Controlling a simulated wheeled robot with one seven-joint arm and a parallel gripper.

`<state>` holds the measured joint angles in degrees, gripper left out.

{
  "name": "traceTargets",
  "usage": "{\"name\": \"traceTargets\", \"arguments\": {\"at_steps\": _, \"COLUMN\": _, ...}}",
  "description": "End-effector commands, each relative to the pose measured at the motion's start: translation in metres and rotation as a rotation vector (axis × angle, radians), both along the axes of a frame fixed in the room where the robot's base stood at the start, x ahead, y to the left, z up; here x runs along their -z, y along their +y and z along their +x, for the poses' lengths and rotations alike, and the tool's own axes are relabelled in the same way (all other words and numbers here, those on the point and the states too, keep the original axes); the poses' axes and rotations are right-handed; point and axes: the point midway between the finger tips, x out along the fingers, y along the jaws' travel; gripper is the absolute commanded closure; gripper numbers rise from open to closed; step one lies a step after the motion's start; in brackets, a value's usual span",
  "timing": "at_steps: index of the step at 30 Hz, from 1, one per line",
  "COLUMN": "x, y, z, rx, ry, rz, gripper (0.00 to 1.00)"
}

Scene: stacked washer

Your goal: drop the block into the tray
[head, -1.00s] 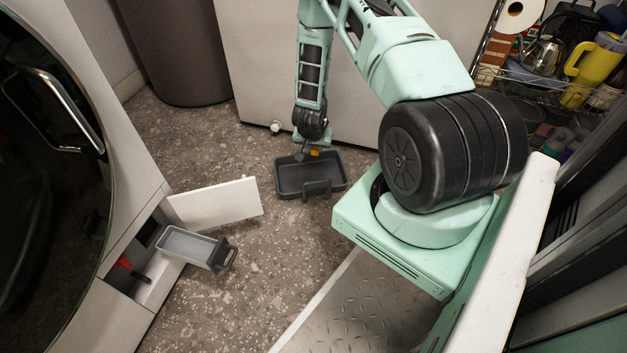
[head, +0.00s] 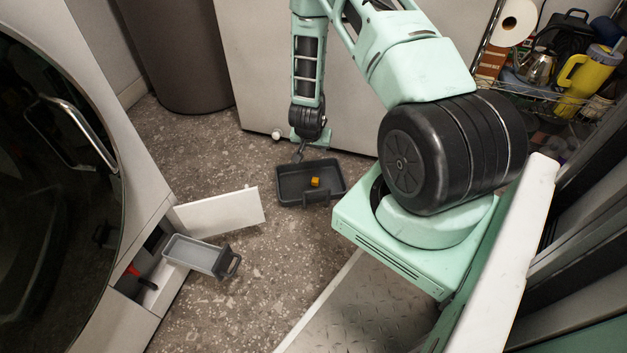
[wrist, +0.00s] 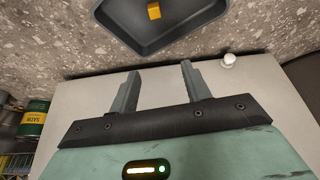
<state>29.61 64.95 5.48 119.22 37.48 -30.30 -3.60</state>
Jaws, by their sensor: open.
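The small orange-yellow block (head: 315,182) lies inside the dark grey tray (head: 282,192), which rests on the speckled floor. In the wrist view the block (wrist: 154,11) sits in the tray (wrist: 135,42), beyond my fingertips. My gripper (head: 300,155) is at the tray's far edge in the head view. In the wrist view my gripper (wrist: 160,78) has its two fingers apart with nothing between them. It is clear of the block.
A pulled-out grey drawer (head: 195,254) and an open white flap (head: 222,211) jut from the washer at left. A brown bin (head: 185,60) stands behind. A white panel (head: 340,100) stands behind the tray.

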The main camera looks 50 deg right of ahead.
Motion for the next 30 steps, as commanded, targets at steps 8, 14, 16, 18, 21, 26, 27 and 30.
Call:
{"name": "traceTargets", "arguments": {"at_steps": 8, "x": -0.064, "y": 0.023, "z": -0.012, "rx": -0.002, "ry": 0.000, "rz": -0.001, "gripper": 0.52}}
{"name": "traceTargets", "arguments": {"at_steps": 14, "x": -0.087, "y": 0.033, "z": -0.018, "rx": 0.000, "ry": 0.000, "rz": -0.001, "gripper": 0.52}}
{"name": "traceTargets", "arguments": {"at_steps": 16, "x": -0.091, "y": 0.035, "z": -0.019, "rx": 0.000, "ry": 0.000, "rz": -0.001, "gripper": 0.52}}
{"name": "traceTargets", "arguments": {"at_steps": 18, "x": -0.093, "y": 0.036, "z": -0.020, "rx": 0.000, "ry": 0.001, "rz": 0.000, "gripper": 0.52}}
{"name": "traceTargets", "arguments": {"at_steps": 21, "x": -0.093, "y": 0.037, "z": -0.021, "rx": 0.000, "ry": 0.001, "rz": 0.000, "gripper": 0.52}}
{"name": "traceTargets", "arguments": {"at_steps": 26, "x": -0.093, "y": 0.036, "z": -0.020, "rx": 0.001, "ry": 0.000, "rz": 0.000, "gripper": 0.52}}
{"name": "traceTargets", "arguments": {"at_steps": 27, "x": -0.093, "y": 0.036, "z": -0.020, "rx": 0.001, "ry": 0.000, "rz": 0.000, "gripper": 0.52}}
{"name": "traceTargets", "arguments": {"at_steps": 30, "x": -0.093, "y": 0.036, "z": -0.020, "rx": 0.001, "ry": 0.000, "rz": 0.000, "gripper": 0.52}}
